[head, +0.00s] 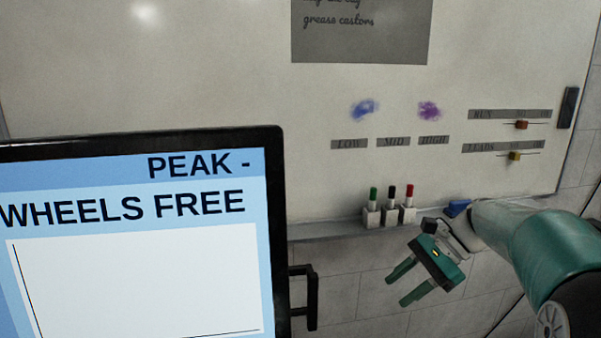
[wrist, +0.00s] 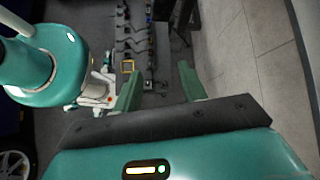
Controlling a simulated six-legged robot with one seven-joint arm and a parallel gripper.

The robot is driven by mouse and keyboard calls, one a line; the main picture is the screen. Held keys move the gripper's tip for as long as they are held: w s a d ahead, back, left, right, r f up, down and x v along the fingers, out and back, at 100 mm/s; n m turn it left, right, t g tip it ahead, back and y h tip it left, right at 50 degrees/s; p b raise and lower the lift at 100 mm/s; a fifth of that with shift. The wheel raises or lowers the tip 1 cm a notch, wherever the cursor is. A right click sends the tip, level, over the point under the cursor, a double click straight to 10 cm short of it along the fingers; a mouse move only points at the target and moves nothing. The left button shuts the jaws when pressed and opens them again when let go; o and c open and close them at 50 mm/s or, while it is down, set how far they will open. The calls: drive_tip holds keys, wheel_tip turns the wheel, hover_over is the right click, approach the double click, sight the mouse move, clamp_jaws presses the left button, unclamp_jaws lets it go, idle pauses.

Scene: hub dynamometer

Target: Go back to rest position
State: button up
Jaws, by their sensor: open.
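My gripper (head: 402,283) is open and empty, in front of the tiled wall below the whiteboard's ledge in the head view. Its two green fingers point down and to the left, spread apart. My arm comes in from the right edge of the head view. In the wrist view my gripper (wrist: 158,88) shows its two fingers apart with nothing between them, above the dark floor.
A monitor (head: 140,240) reading "WHEELS FREE" fills the lower left, with a black handle (head: 311,297) beside it. The whiteboard (head: 220,80) has a ledge with green, black and red markers (head: 391,197) in holders. A blue object (head: 457,207) lies near my wrist.

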drive_tip(key=s+a+f+n+t+h, duration=0.1)
drive_tip(key=s+a+n+t+h, duration=0.1)
drive_tip(key=s+n, duration=0.5)
drive_tip(key=s+a+n+t+h, duration=0.3)
drive_tip(key=s+n+h, duration=0.3)
drive_tip(key=s, duration=0.7)
drive_tip(key=shift+s+a+f+n+t+h, duration=0.25)
drive_tip(key=shift+s+f+n+t+h, duration=0.15)
drive_tip(key=shift+t+h, duration=0.25)
drive_tip(key=shift+w, duration=0.1)
drive_tip(key=shift+c, duration=0.6)
drive_tip(key=shift+a, duration=0.2)
